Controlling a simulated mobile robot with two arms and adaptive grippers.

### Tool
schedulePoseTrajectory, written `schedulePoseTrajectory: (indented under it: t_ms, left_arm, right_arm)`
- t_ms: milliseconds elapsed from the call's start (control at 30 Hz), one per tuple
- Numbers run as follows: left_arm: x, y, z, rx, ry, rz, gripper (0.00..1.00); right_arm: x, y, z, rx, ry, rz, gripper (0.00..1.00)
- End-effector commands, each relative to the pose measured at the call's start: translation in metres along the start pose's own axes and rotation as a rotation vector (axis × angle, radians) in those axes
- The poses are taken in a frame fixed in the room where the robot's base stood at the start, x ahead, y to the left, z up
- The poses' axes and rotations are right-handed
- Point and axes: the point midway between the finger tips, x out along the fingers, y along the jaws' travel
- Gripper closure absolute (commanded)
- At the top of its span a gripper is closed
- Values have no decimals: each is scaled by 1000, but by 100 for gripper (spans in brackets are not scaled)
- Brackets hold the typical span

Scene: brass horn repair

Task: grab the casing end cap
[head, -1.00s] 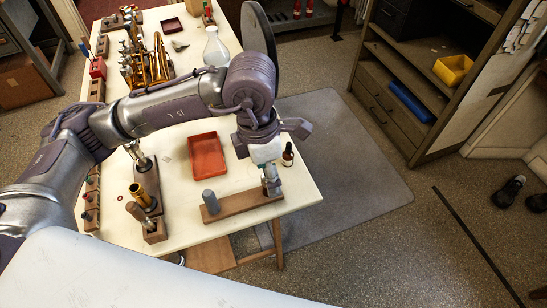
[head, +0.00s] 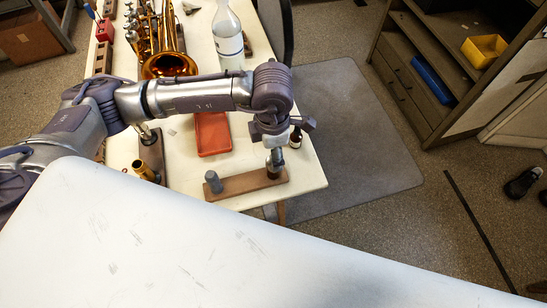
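My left gripper (head: 274,161) points down over the right end of a wooden block (head: 243,184) near the table's front right corner. A small dark brown piece (head: 273,174) shows right under its fingertips. It may be the casing end cap, but it is too small and too covered to be sure. I cannot tell whether the fingers are closed on it. A grey upright peg (head: 213,182) stands at the block's left end. A brass cylinder (head: 144,170) stands in a holder at the left. My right gripper is not in view.
A red tray (head: 213,134) lies behind the block, partly under my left arm. A small dark bottle (head: 296,138) stands just behind the gripper. A brass horn (head: 168,64) and a clear bottle (head: 228,38) stand farther back. Floor is open to the right.

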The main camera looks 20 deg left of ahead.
Motion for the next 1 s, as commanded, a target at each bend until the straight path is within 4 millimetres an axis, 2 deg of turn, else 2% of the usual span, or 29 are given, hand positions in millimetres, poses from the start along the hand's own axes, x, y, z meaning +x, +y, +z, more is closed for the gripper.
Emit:
schedulePoseTrajectory:
  t_ms: [100,233,533,567,833,867,1000]
  left_arm:
    - [16,-2,1,-2,6,-4,32]
    - [34,-2,2,-1,2,-3,32]
    - [41,-1,2,0,1,-1,32]
    - [41,-1,2,0,1,-1,36]
    - [40,-1,2,0,0,-1,81]
    - [40,-1,2,0,0,-1,84]
    - [40,-1,2,-1,0,-1,84]
  right_arm:
    - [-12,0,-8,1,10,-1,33]
    - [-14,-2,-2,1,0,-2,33]
    - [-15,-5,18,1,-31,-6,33]
    - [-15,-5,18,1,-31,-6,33]
    - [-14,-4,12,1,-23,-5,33]
    - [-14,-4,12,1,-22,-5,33]
    - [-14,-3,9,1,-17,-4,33]
